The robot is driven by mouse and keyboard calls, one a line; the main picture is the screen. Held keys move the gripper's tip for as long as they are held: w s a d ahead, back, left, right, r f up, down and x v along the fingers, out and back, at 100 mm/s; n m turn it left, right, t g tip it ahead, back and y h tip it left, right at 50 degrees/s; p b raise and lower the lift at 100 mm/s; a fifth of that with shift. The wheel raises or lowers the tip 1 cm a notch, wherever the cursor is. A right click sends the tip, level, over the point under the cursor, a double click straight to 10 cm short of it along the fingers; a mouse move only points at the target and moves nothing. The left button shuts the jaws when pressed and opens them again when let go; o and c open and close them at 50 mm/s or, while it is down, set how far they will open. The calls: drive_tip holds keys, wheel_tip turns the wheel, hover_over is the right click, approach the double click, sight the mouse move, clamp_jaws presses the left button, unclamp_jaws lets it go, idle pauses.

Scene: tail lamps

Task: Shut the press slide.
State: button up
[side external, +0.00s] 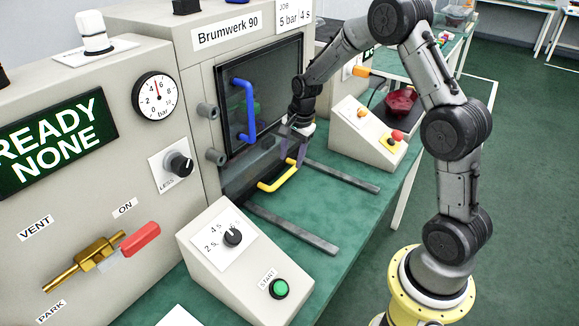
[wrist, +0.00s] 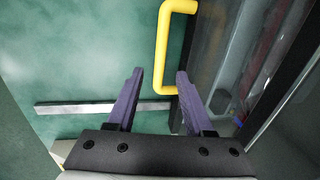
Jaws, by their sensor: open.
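The press (side external: 215,60), labelled Brumwerk 90, has a dark window door with a blue upright handle (side external: 249,110). A yellow handle (side external: 278,177) sits low at the press front, just above the bench. I cannot clearly tell the slide's body from the dark front behind that handle, nor how far out it stands. My gripper (side external: 295,148) is at the handle's far end, its purple fingers pointing down. In the wrist view the fingers (wrist: 158,72) are apart, with the near end of the yellow handle (wrist: 163,45) showing between them. Contact is not clear.
Two grey rails (side external: 290,228) (side external: 342,176) run out from the press over the green bench (side external: 300,205), clear between them. Sloped control boxes stand either side, one with a green START button (side external: 279,288), one with a red button (side external: 397,135). A display reads READY NONE (side external: 55,140).

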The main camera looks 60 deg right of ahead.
wheel_tip(320, 180, up, 8)
drive_tip(key=s, duration=0.1)
drive_tip(key=shift+s+r, duration=0.15)
drive_tip(key=shift+s, duration=0.15)
drive_tip(key=shift+a, duration=0.1)
drive_tip(key=s+a+r+n+t, duration=0.2)
drive_tip(key=s+a+r, duration=0.25)
drive_tip(key=r, duration=0.25)
drive_tip(key=s+a+r+n+t, duration=0.1)
drive_tip(key=s+a+r+n, duration=0.25)
drive_tip(key=a+r, duration=0.3)
drive_tip(key=s+a+f+n, duration=0.1)
drive_tip(key=s+f+n, duration=0.1)
drive_tip(key=s+n, duration=0.4)
drive_tip(key=s+a+f+n, duration=0.2)
drive_tip(key=s+n, duration=0.4)
drive_tip(key=s, duration=0.6)
